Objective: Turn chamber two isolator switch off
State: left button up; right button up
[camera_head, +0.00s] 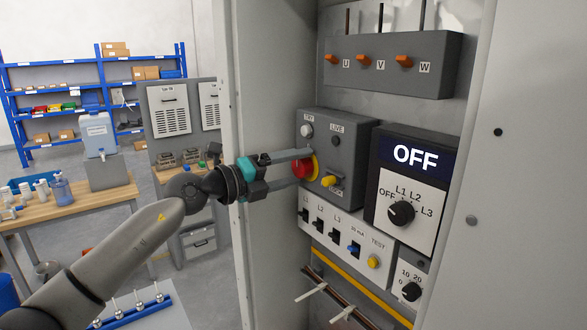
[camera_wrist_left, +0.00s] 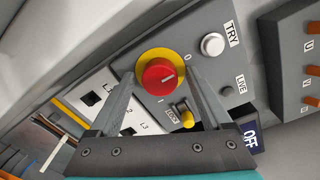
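The isolator switch is a red round knob (camera_head: 301,169) on a yellow disc, on the left of a grey box (camera_head: 350,150) inside the cabinet. In the left wrist view the red knob (camera_wrist_left: 159,77) has a short pale mark, with "0" and "I" printed beside the yellow disc (camera_wrist_left: 160,54). My left gripper (camera_head: 306,167) is open, with one finger on each side of the knob. In the left wrist view its fingers (camera_wrist_left: 160,78) stand apart from the knob; I cannot tell their exact depth. My right gripper is not in view.
A yellow lock tab (camera_head: 331,181) sits close to the lower finger. A white TRY button (camera_head: 307,130) is above the knob. A display reading OFF (camera_head: 415,157) and a black selector (camera_head: 401,213) are at right. The cabinet's left wall (camera_head: 262,70) stands near my arm.

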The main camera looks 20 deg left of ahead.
pick_arm(q)
jog(key=shift+s+a, duration=0.35)
jog(key=shift+a, duration=0.05)
jog(key=b+v, duration=0.7)
jog(key=v, duration=0.7)
jog(key=shift+b, duration=0.4)
jog(key=shift+s+f, duration=0.1)
jog(key=shift+s, duration=0.05)
